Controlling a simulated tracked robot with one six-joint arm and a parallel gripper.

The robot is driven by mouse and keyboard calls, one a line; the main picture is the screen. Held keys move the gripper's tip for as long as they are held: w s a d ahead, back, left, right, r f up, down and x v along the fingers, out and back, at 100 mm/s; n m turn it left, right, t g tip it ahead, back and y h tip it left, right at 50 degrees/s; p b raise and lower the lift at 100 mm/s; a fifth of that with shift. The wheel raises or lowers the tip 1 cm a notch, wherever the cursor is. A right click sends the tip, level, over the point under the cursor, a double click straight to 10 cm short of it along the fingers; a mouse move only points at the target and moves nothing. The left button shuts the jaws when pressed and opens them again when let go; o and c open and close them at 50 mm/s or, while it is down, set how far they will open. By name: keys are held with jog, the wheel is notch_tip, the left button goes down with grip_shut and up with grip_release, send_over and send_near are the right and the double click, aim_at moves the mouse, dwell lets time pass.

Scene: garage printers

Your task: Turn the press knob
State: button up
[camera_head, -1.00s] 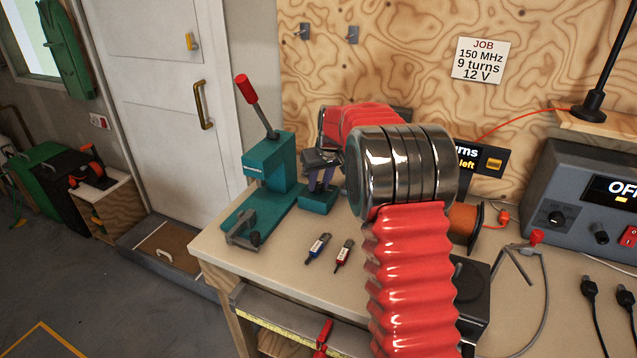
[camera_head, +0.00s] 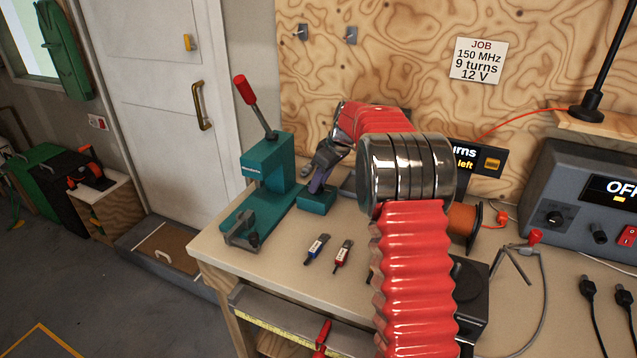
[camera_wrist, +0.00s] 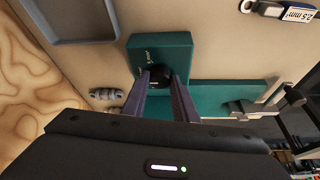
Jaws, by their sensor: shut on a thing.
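The teal press (camera_head: 268,180) stands at the left of the bench, with a red-tipped lever (camera_head: 246,90) raised. A small teal block (camera_head: 316,203) sits beside it. In the wrist view this block (camera_wrist: 180,48) carries a round dark knob (camera_wrist: 160,71). My gripper (camera_wrist: 160,80) has one purple-grey finger on each side of the knob and is shut on it. In the head view my gripper (camera_head: 318,186) points down onto the block, and the knob is hidden there. The press base (camera_wrist: 225,94) lies next to the block in the wrist view.
A grey tray (camera_wrist: 75,22) lies near the block. My arm hides the bench middle. A power supply (camera_head: 590,200) stands at right.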

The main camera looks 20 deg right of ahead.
dwell(0.3)
jog(key=o, duration=1.1)
jog(key=shift+c, duration=0.2)
jog(key=shift+d+r, duration=0.1)
jog(key=shift+r, duration=0.05)
jog(key=v, duration=1.3)
jog(key=shift+r, duration=0.2)
